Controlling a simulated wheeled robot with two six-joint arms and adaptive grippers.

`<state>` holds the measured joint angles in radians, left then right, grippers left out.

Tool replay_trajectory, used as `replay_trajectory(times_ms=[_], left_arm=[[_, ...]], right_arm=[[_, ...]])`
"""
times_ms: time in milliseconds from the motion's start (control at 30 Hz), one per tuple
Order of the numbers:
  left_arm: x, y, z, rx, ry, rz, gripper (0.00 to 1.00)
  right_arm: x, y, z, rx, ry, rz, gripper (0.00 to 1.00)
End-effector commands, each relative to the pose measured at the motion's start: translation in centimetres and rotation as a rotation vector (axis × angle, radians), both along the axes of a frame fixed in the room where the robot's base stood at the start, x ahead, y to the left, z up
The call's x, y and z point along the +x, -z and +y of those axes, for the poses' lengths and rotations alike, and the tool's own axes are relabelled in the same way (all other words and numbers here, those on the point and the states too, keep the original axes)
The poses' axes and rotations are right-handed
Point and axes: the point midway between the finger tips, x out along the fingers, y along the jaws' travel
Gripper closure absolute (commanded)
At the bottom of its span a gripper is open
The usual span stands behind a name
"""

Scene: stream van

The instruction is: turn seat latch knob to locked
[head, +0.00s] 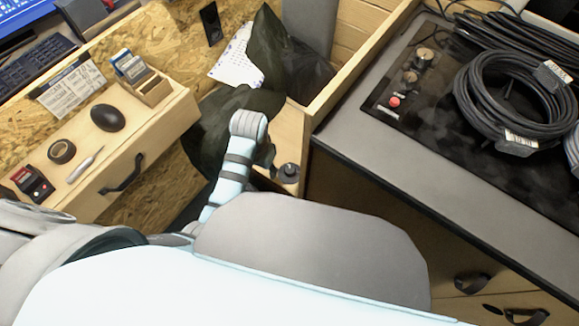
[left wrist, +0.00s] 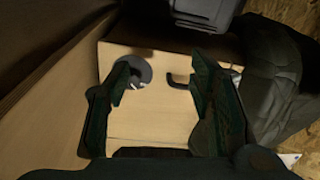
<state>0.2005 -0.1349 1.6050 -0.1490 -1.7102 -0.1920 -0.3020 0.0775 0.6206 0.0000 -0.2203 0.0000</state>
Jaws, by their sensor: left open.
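The seat latch knob (head: 288,172) is a small dark round knob on a pale wooden panel, just right of my left gripper (head: 268,158) in the head view. My wrist hides most of that gripper there. In the left wrist view the knob (left wrist: 134,66) is a grey disc with a dark centre, beyond the left fingertip, which overlaps its edge. I cannot tell whether a finger touches the knob, nor read the knob's setting. My right gripper is not in view.
A dark curved handle (left wrist: 178,80) shows near the right finger. Dark cloth (head: 215,125) hangs beside my left arm. The wooden box wall (head: 355,65) and the grey counter (head: 400,165) with coiled cables (head: 505,105) stand to the right.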

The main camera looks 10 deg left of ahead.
Motion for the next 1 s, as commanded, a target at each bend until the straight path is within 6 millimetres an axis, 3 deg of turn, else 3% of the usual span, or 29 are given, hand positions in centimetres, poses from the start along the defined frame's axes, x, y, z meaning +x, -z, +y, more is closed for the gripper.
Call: replay_trajectory(times_ms=[33,133,233,300,433,700,800,1000], left_arm=[[1.9,-0.8,-1.4,-0.008,0.033,0.016,0.51],[4.9,-2.6,-4.1,-0.013,0.111,0.057,0.51],[6.6,-4.1,-5.9,-0.008,0.173,0.088,0.51],[7.1,-4.0,-6.3,-0.004,0.192,0.097,0.51],[7.0,-1.5,-6.3,-0.003,0.194,0.1,0.51],[7.0,6.5,-6.3,-0.004,0.193,0.098,0.51],[7.0,8.6,-6.2,-0.004,0.192,0.098,0.51],[7.0,10.0,-6.3,-0.004,0.191,0.096,0.51]], right_arm=[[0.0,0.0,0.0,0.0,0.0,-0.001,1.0],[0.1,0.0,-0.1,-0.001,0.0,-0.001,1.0],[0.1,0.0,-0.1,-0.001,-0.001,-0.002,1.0],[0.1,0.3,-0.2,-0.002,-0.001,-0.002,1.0],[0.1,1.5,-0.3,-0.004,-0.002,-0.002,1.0],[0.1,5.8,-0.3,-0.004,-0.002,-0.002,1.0],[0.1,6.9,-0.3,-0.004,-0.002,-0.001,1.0],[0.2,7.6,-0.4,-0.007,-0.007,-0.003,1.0]])
